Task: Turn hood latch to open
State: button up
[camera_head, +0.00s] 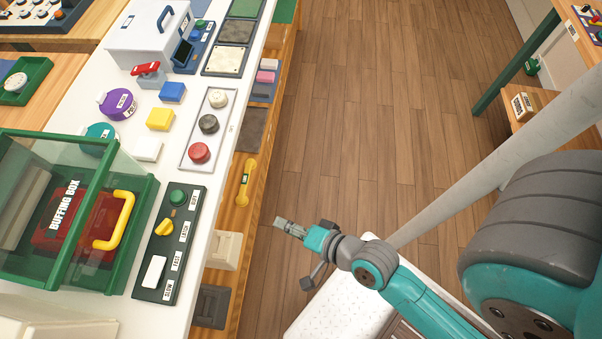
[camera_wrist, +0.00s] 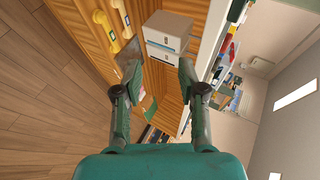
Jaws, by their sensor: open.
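The hood latch looks to be the yellow knob (camera_head: 166,228) on the dark control panel (camera_head: 146,272) beside the buffing box. Its pointer angles toward the upper right, next to the LATCH label. The buffing box (camera_head: 68,290) has a green frame, and its clear hood (camera_head: 35,190) with a yellow handle (camera_head: 124,222) looks lowered. My gripper (camera_head: 290,228) is open and empty, over the floor to the right of the counter and apart from the panel. Its two fingers also show in the wrist view (camera_wrist: 160,80). I cannot make out the knob there.
The same panel carries a green button (camera_head: 177,196) and a white switch (camera_head: 154,270). A tray with three round buttons (camera_head: 209,123) sits behind it on the white counter. A yellow handle (camera_head: 246,182) sticks out from the wooden counter front. The wooden floor (camera_head: 370,90) is open.

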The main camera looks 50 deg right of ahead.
jog(key=shift+s+d+r+n+t+h, duration=0.1)
jog(key=shift+s+r+n+h, duration=0.05)
jog(key=shift+s+n, duration=0.35)
jog(key=shift+s+d+r+n+t+h, duration=0.1)
jog(key=shift+s+d+n+h, duration=0.15)
jog(key=shift+s, duration=0.35)
jog(key=shift+s+r+n+t+h, duration=0.1)
jog(key=shift+s+r+n, duration=0.05)
jog(key=shift+s+n, duration=0.35)
jog(key=o, duration=0.5)
